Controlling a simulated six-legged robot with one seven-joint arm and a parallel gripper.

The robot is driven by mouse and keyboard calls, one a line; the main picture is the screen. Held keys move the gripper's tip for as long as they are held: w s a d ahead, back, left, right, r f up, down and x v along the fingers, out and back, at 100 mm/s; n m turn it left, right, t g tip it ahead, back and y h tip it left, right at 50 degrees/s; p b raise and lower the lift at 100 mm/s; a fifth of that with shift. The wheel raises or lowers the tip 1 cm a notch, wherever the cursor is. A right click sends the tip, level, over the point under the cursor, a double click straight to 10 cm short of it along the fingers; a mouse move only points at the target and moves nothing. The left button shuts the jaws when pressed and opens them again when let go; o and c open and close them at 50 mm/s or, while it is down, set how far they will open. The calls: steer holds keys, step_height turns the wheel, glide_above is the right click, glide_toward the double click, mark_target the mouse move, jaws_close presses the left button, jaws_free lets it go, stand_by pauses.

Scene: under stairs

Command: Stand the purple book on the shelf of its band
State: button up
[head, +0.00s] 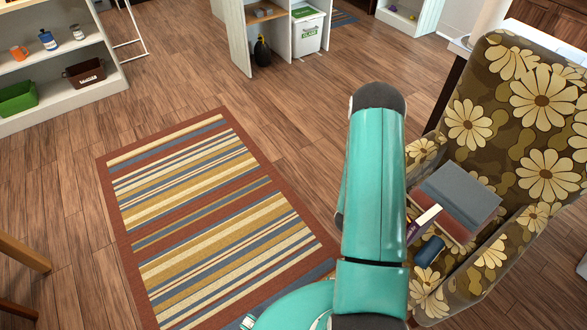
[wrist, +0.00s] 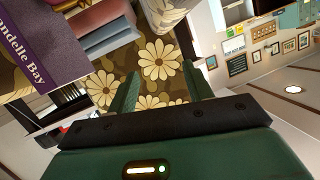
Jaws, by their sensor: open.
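The purple book (head: 423,224) rests on the seat of a flower-patterned armchair (head: 467,123), partly hidden by my arm in the head view. In the wrist view the purple book (wrist: 48,48) is large at the upper left, with pale lettering ending in "andelle Bay". My gripper (wrist: 163,88) is open and empty, with armchair fabric showing between its fingers. The book lies left of both fingers, not between them. A white shelf unit (head: 62,100) stands at the upper left of the head view. I cannot make out a purple band on it.
A grey-blue book (head: 462,192) lies on a reddish one on the seat, and a dark blue cylinder (head: 429,251) lies near the purple book. The shelf unit holds an orange mug (head: 19,53), bottles and bins. A striped rug (head: 205,200) covers open floor.

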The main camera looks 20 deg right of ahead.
steer(key=w+a+r+n+t+y, duration=0.2)
steer(key=w+a+r+n+y, duration=0.15)
steer(key=w+a+r, duration=0.6)
steer(key=w+a+r+n+t+y, duration=0.2)
steer(key=w+a+r+y, duration=0.35)
steer(key=r, duration=0.65)
steer(key=s+a+r+n+y, duration=0.2)
steer(key=s+a+r+n, duration=0.15)
steer(key=a+r, duration=0.4)
steer(key=s+a+r+n+y, duration=0.2)
steer(key=s+a+r+n, duration=0.15)
steer(key=a+r, duration=0.45)
steer(key=s+a+r+n+g, duration=0.1)
steer(key=s+a, duration=0.1)
steer(key=s, duration=0.3)
steer(key=s+a+r+n+g+y, duration=0.1)
steer(key=s+a+r, duration=0.1)
steer(key=s, duration=0.3)
steer(key=shift+a, duration=0.85)
steer(key=shift+o, duration=0.4)
steer(key=s+a+r+n+g, duration=0.1)
steer(key=s, duration=0.6)
steer(key=shift+s+a+r+n, duration=0.15)
steer(key=shift+s+r+n, duration=0.1)
steer(key=shift+r+n, duration=0.1)
steer(key=shift+w+f, duration=0.1)
